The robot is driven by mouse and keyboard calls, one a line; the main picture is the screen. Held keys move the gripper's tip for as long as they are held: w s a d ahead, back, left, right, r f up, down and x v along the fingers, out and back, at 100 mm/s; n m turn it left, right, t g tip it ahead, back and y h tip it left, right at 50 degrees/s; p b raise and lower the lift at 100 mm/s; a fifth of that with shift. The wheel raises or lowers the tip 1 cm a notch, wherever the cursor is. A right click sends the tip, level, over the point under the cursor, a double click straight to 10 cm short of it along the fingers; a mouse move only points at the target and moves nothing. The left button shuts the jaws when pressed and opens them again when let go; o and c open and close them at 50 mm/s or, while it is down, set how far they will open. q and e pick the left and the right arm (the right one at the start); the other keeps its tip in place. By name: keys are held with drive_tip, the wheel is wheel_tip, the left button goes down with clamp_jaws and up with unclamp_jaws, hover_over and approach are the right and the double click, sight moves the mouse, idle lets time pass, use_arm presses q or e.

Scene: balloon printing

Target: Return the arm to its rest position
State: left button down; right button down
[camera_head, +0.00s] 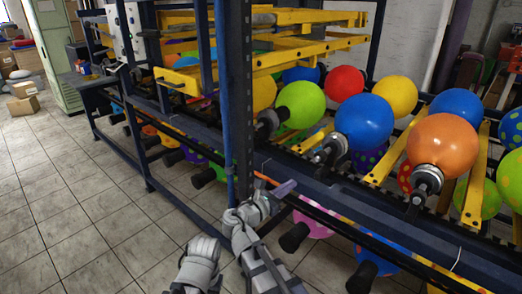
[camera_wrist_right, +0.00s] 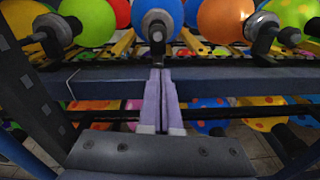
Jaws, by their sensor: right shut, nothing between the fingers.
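My right gripper (camera_head: 286,188) is low in the middle of the head view, in front of the dark blue rail of the balloon machine (camera_head: 330,190). In the right wrist view its two pale purple fingers (camera_wrist_right: 160,98) lie together, shut and empty. Their tips point at the rail, below a blue balloon (camera_wrist_right: 158,12) on its black and silver holder. Whether the tips touch the rail, I cannot tell. My left gripper is not in view.
Balloons on holders fill the rack, among them an orange one (camera_head: 442,143) and a green one (camera_head: 300,104). A dark upright post (camera_head: 239,90) stands just behind my right arm. Patterned balloons hang below the rail. Tiled floor (camera_head: 60,225) at the left is open.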

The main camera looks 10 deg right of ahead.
drive_tip(key=s+a+f+m+g+y, duration=0.2)
drive_tip(key=s+f+m+g+y, duration=0.1)
drive_tip(key=s+f+m, duration=0.3)
drive_tip(key=s+a+f+m+g+y, duration=0.25)
drive_tip(key=f+m, duration=0.25)
drive_tip(key=f, duration=0.3)
drive_tip(key=s+a+f+m+g+y, duration=0.3)
drive_tip(key=s+a+m+y, duration=0.1)
drive_tip(key=s+a+m, duration=0.15)
drive_tip(key=s+a+f+m+g+y, duration=0.2)
drive_tip(key=s+a+f+m+y, duration=0.15)
drive_tip(key=s+a, duration=0.3)
wheel_tip(320, 180, up, 18)
drive_tip(key=p, duration=1.8)
drive_tip(key=shift+d, duration=0.45)
drive_tip(key=shift+w, duration=0.1)
